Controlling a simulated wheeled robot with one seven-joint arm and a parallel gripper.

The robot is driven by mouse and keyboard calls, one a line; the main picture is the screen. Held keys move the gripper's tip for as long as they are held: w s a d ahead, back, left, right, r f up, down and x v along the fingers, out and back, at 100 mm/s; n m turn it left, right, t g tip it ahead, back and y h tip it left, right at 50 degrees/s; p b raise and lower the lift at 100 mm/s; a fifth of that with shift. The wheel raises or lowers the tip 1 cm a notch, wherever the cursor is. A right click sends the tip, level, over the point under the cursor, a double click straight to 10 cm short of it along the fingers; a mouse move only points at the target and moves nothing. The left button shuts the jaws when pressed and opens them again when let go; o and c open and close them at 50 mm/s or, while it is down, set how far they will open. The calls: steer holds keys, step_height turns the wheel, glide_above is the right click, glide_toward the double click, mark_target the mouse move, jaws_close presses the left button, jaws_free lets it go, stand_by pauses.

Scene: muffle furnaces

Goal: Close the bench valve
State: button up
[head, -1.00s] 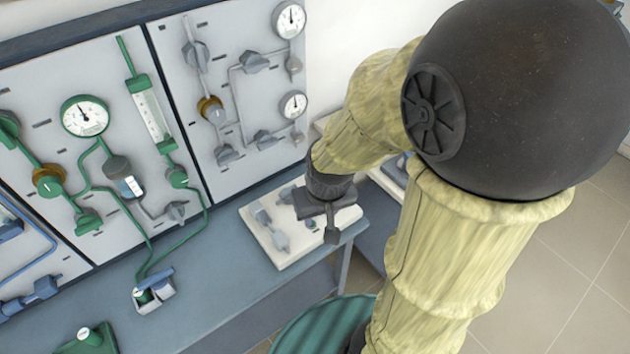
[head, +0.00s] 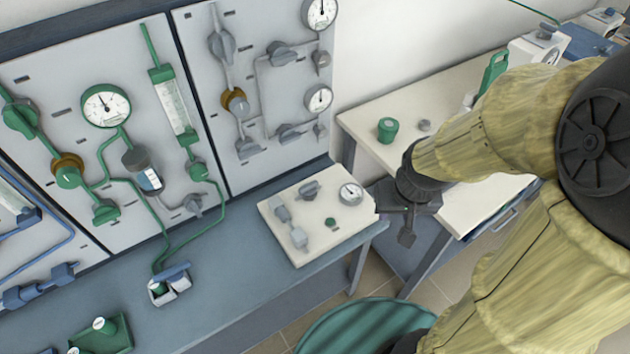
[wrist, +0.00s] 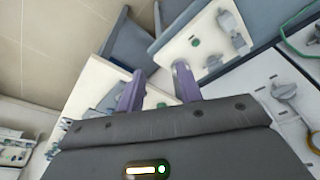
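A white board (head: 281,251) lies on the blue-grey bench near its right end. It carries a grey valve handle (head: 310,190), grey fittings (head: 298,237), a small green knob (head: 330,222) and a round gauge (head: 350,193). I cannot tell for sure which part is the bench valve. My gripper (head: 406,225) is beyond the board's right edge, apart from its fittings. In the wrist view my gripper (wrist: 159,72) has two purple fingers spread apart with nothing between them. The white board (wrist: 178,48) shows past the fingertips there, with its green knob and grey fittings.
Wall panels (head: 205,140) with gauges, pipes and valves stand behind the bench (head: 235,290). A white table (head: 370,120) with a green jar (head: 387,130) stands at the back right. A green ribbed round object (head: 350,330) is below the bench's front edge.

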steer(key=m+g+b, duration=0.3)
steer(key=m+b, duration=0.4)
steer(key=m, duration=0.4)
glide_above(309, 185)
step_height(309, 185, down, 8)
step_height(309, 185, down, 18)
steer(key=shift+r+p, duration=0.25)
steer(key=shift+p, duration=0.4)
jaws_close()
